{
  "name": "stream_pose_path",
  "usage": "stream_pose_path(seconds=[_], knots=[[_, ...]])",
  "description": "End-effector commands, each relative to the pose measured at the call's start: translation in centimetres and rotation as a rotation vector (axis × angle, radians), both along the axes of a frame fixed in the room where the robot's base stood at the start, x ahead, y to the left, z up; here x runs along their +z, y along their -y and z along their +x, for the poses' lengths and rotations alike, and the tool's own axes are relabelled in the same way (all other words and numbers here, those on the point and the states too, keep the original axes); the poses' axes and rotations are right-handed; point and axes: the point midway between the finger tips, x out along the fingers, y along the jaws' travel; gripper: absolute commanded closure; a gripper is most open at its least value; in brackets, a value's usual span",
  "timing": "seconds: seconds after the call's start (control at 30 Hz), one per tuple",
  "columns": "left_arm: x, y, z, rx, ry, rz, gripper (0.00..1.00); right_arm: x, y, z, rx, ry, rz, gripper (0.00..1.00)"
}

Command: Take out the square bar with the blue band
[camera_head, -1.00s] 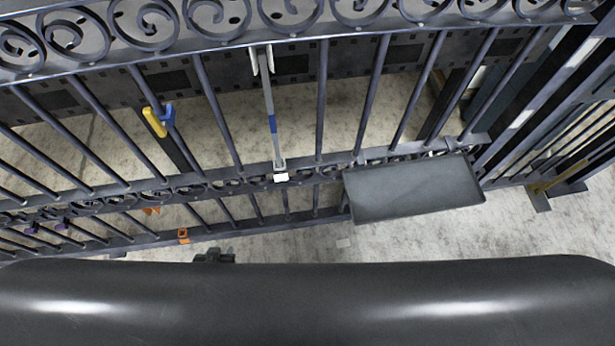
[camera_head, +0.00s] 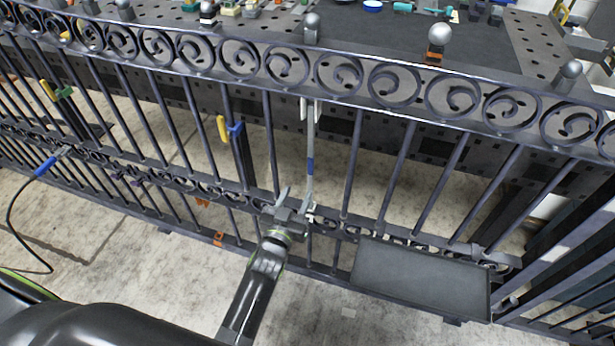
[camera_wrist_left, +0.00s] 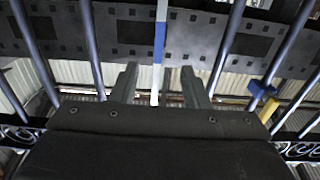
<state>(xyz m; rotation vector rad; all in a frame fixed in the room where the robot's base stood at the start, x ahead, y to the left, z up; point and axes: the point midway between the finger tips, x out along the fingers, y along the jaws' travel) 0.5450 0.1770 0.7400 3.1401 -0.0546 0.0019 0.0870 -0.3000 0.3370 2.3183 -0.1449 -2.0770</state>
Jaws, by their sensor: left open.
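The square bar (camera_head: 311,140) with a blue band stands upright in the gate among the round dark bars. It is pale grey, with the band below its middle. White brackets show at its top end, and a pale piece shows at its lower end. My left gripper (camera_head: 296,203) is open just in front of the bar's lower end, on the near side of the gate. In the left wrist view the bar (camera_wrist_left: 160,38) runs between the two open fingers (camera_wrist_left: 159,84); I cannot tell if they touch it. My right gripper is not in view.
The iron gate (camera_head: 400,87) with scrolls spans the view. A grey tray (camera_head: 420,281) hangs on it to the right of the bar. A yellow and blue clip (camera_head: 222,129) sits on a bar to the left. A blue-handled tool with a cable (camera_head: 45,166) is at far left.

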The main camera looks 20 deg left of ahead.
Motion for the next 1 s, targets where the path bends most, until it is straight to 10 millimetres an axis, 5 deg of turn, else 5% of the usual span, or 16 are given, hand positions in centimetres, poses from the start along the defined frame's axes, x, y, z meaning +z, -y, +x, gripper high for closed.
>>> stream_pose_path(seconds=[0.3, 1.0], knots=[[-0.3, 0.2, 4.0, 0.000, 0.002, 0.000, 0.58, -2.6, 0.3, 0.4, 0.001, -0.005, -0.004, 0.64], [-0.3, 0.4, 11.5, 0.000, 0.000, 0.001, 0.58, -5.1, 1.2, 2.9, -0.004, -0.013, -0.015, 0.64]])
